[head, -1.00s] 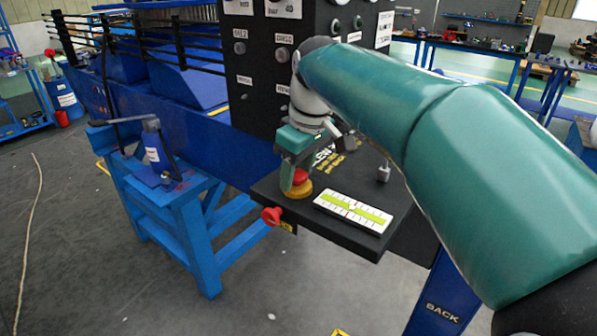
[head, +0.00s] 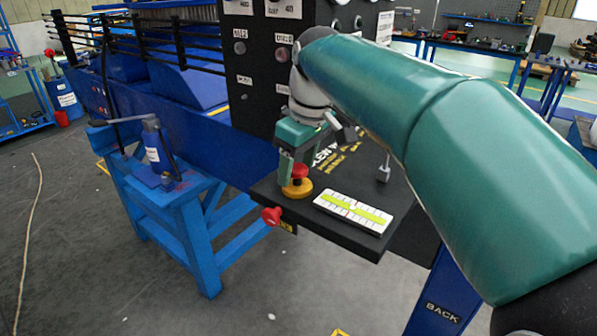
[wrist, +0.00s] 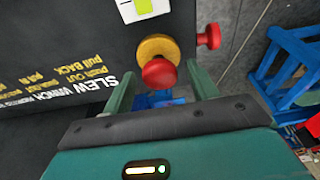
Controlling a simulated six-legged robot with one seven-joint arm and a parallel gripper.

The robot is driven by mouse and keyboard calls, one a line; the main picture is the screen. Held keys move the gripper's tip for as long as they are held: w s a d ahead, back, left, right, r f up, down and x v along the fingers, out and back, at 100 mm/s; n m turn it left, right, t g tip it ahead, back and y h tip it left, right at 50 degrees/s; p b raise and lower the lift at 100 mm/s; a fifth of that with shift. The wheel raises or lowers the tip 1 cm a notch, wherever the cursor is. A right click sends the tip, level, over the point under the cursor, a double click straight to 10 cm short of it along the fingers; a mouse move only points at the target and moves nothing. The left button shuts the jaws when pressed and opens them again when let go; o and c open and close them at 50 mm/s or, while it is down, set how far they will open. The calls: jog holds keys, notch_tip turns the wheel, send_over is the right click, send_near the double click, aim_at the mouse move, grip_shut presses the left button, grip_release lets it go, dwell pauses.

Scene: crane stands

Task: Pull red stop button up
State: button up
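The red stop button (head: 299,171) sits on a round yellow base (head: 297,189) at the left edge of the black panel. In the wrist view the red button (wrist: 159,73) shows in front of its yellow base (wrist: 158,47). My gripper (wrist: 160,76) is open, with one green finger on each side of the button and a visible gap to each. In the head view my gripper (head: 291,168) points down at the button, and one finger stands at its left. The far finger is mostly hidden there.
A second red knob (head: 271,215) sticks out of the panel's front edge, close to the stop button. A white and lime level gauge (head: 353,212) lies to the right. A small metal lever (head: 384,172) stands behind it. A blue stand (head: 185,200) is at the left.

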aim_at(298, 167)
dwell(0.4)
jog(key=shift+r, duration=3.55)
jog(key=shift+s, duration=0.1)
